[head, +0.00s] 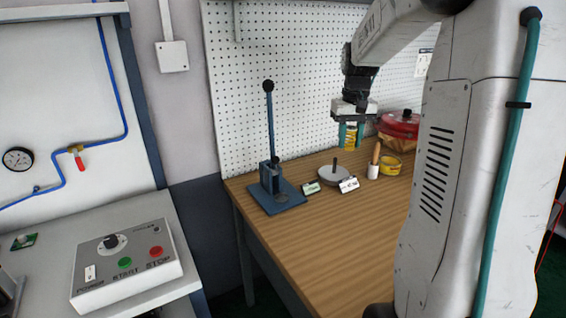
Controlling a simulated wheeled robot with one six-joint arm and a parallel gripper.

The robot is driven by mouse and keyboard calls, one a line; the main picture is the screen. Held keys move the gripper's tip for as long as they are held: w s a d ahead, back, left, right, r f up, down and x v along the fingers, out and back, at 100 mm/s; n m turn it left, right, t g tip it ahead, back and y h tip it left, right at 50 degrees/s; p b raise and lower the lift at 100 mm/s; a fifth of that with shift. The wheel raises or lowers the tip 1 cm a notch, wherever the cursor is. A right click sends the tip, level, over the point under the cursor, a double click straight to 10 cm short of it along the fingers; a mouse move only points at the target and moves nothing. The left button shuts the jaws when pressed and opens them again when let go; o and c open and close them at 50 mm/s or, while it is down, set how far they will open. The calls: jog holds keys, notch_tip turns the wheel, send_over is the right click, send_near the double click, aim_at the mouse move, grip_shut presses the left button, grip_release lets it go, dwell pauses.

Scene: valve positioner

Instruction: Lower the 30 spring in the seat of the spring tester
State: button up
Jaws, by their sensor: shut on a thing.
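My gripper (350,143) hangs above the wooden bench, its teal fingers shut on a yellow coil-like piece, which I take as the 30 spring (349,136). No number on it is legible. The spring is upright and apart from the bench. A blue stand with a tall black-knobbed lever (269,125), probably the spring tester (284,198), stands on the bench's left end, left of my gripper. Its seat is too small to make out clearly. A grey round dish with a dark upright post (331,179) sits right of it, below and left of the spring.
Two small cards (311,187) (349,185) stand by the dish. A wooden-handled tool in a white holder (373,171), a yellow ring-shaped item (390,166) and a red round object (400,126) are to the right. The bench front (320,235) is clear. A pegboard (300,60) rises behind.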

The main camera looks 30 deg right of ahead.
jog(key=w+a+f+n, duration=0.2)
jog(key=w+a+f, duration=0.45)
jog(key=w, duration=0.25)
jog(key=n, duration=0.1)
send_over(282, 199)
jog(key=shift+f, duration=6.15)
jog(key=shift+f, duration=1.5)
jog(key=o, duration=1.1)
jog(key=shift+r, duration=0.15)
notch_tip(282, 199, up, 8)
jog(key=shift+f, duration=0.2)
